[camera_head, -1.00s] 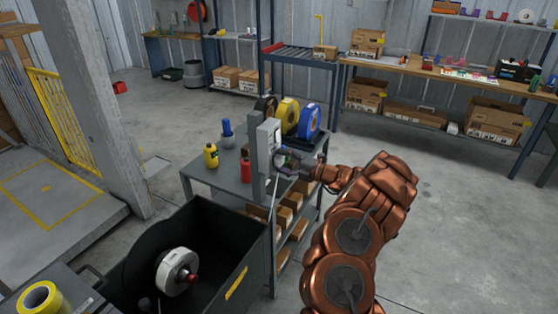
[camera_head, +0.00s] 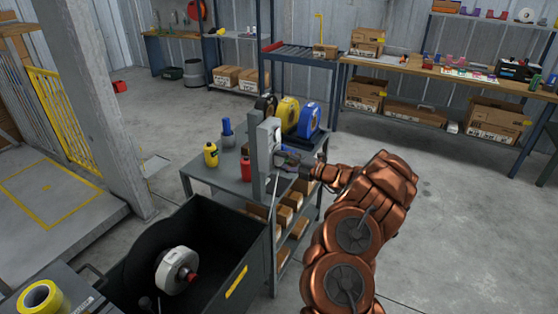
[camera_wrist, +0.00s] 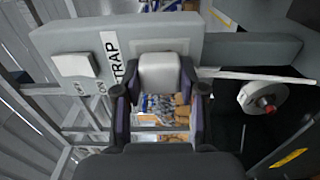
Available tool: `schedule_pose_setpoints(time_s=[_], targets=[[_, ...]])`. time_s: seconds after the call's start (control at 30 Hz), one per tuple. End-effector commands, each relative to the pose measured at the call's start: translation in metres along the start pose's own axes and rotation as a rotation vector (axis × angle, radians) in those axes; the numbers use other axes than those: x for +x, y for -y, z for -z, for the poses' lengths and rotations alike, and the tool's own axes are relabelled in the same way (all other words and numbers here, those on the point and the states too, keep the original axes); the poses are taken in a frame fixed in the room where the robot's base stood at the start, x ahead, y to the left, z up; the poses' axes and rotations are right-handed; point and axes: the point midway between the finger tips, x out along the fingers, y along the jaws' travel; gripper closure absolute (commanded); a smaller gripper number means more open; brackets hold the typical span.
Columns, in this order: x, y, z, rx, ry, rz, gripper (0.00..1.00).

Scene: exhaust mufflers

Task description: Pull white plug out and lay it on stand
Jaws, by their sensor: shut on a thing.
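The white plug (camera_wrist: 163,72) sits between my fingertips in the wrist view, right at a pale socket plate on a grey panel (camera_wrist: 225,45). My gripper (camera_wrist: 161,84) is shut on the plug, one dark finger on each side. I cannot tell whether the plug is fully seated. The panel also shows in the head view (camera_head: 263,145), upright on a grey shelved cart (camera_head: 225,173), with my gripper (camera_head: 283,159) at its right face. The plug is too small to make out there. I cannot tell which thing is the stand.
A white switch (camera_wrist: 75,64) and a "TRAP" label (camera_wrist: 113,57) are on the panel. Yellow (camera_head: 211,154) and red (camera_head: 246,169) bottles and yellow (camera_head: 286,120) and blue (camera_head: 308,121) reels stand on the cart. A black bin (camera_head: 203,222) holds a white reel (camera_head: 176,271).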

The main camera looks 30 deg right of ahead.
Motion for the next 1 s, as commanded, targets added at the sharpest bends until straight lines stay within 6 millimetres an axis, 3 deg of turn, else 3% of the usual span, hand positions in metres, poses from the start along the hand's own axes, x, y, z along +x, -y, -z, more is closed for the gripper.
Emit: schedule_pose_setpoints(time_s=[1.0], targets=[[-0.028, -0.001, -0.001, 0.0, 0.001, 0.0, 1.0]])
